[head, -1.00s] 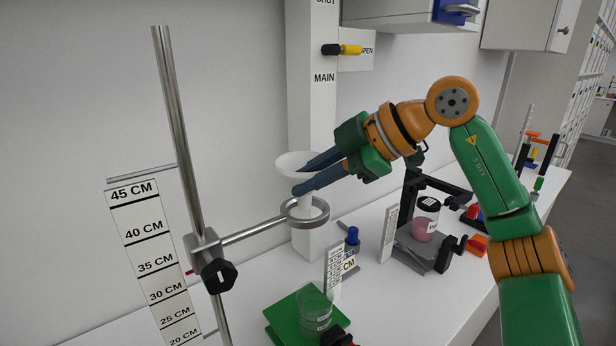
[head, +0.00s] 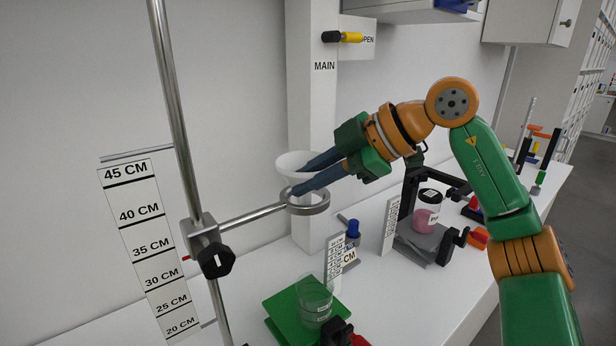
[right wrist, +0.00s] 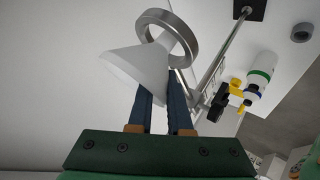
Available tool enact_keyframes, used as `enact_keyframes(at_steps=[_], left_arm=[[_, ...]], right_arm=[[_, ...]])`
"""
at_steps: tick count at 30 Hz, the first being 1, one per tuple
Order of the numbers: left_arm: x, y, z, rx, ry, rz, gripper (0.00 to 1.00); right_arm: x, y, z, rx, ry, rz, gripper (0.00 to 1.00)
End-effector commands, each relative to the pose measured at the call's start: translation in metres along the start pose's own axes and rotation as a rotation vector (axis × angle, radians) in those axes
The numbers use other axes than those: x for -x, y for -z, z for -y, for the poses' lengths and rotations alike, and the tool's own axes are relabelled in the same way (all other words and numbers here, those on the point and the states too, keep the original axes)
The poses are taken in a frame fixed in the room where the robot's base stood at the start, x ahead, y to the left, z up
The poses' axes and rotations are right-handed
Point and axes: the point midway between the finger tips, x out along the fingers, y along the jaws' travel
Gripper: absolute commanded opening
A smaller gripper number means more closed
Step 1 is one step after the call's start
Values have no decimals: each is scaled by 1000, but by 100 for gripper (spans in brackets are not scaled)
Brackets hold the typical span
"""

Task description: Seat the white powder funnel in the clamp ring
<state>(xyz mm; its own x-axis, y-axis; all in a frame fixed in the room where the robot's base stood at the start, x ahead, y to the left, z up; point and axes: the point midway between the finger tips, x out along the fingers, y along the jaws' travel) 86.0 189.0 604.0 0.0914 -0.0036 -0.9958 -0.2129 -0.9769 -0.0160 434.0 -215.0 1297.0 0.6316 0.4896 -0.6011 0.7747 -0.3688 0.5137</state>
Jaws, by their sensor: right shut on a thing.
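The white powder funnel (head: 289,163) is held mouth up by my right gripper (head: 300,180), whose two blue fingers are shut on it. The clamp ring (head: 320,206) is a grey metal ring on a rod from the stand's clamp. The funnel is just above the ring in the head view, and the fingers hide its lower part. In the right wrist view the funnel (right wrist: 135,70) narrows towards the ring (right wrist: 187,38) and overlaps it. I cannot tell whether its spout is inside the opening. My left gripper is out of view.
The metal stand (head: 178,120) carries a black clamp knob (head: 216,263) beside a height scale (head: 142,214). Below the ring, a glass beaker (head: 315,300) stands on a green platform (head: 283,307). A pink jar (head: 427,214) stands at right. A white column (head: 311,110) rises behind.

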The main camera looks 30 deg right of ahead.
Motion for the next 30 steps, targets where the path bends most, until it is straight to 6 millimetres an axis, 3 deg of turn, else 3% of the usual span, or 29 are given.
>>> enact_keyframes(at_steps=[17, 18, 21, 30], left_arm=[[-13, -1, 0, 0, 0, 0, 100], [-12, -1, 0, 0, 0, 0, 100], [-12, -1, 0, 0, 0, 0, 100], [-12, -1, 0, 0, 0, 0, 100]], right_arm=[[-10, -10, 8, 0, 0, 1, 0], [-9, -9, 8, 0, 1, 1, 25], [-9, -9, 8, 0, 2, 2, 52], [-10, -10, 10, 0, 10, 6, 52]])
